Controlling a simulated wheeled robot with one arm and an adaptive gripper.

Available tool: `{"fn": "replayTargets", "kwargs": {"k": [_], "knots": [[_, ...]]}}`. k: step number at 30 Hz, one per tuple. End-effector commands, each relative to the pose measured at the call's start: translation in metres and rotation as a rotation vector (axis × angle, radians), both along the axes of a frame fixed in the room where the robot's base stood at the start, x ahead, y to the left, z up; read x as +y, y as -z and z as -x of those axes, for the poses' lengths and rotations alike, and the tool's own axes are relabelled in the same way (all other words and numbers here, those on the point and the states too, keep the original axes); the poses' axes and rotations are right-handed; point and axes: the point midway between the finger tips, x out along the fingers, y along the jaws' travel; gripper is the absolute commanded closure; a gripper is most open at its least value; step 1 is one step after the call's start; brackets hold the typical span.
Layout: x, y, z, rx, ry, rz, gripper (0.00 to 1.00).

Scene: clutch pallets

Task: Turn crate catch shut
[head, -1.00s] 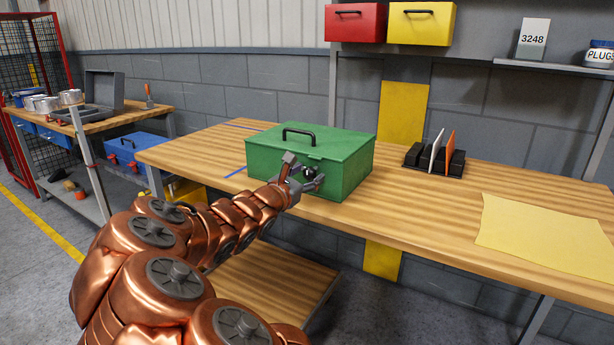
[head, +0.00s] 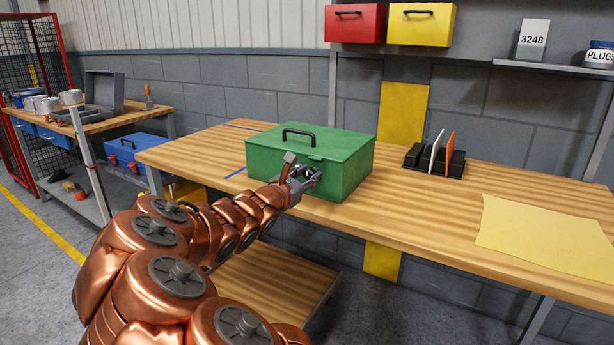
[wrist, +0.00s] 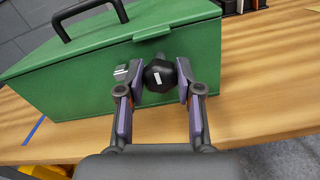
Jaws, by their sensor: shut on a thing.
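The green crate (head: 340,172) stands on the wooden bench with its lid down and its black handle on top. It also shows in the wrist view (wrist: 60,92). The catch is a dark round knob (wrist: 158,76) with a small white mark, on the crate's front face just below the lid's lip. My gripper (head: 309,176) is at the crate's front. In the wrist view my gripper (wrist: 159,82) has one purple-padded finger on each side of the knob, shut on it. In the head view the knob is mostly hidden by the fingers.
The wooden bench (head: 420,215) has free room right of the crate. A black rack (head: 434,160) with upright plates stands behind, and a yellow sheet (head: 545,235) lies at the right. A second bench (head: 150,118) with a grey case is at the left.

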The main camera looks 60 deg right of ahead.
Motion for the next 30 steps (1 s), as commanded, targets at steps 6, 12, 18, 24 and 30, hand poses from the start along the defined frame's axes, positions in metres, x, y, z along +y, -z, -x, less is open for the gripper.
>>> {"fn": "replayTargets", "kwargs": {"k": [6,12,18,24,30], "knots": [[0.0,0.0013,-0.0001,-0.017,0.0,-0.001,1.0],[0.0,0.0036,-0.0002,-0.095,-0.002,-0.003,1.0],[-0.0001,0.0051,0.0016,-0.247,0.001,-0.006,1.0],[0.0,0.0065,0.0003,-0.435,-0.003,-0.018,1.0],[-0.0002,0.006,0.0021,-0.626,-0.001,-0.024,1.0]]}}
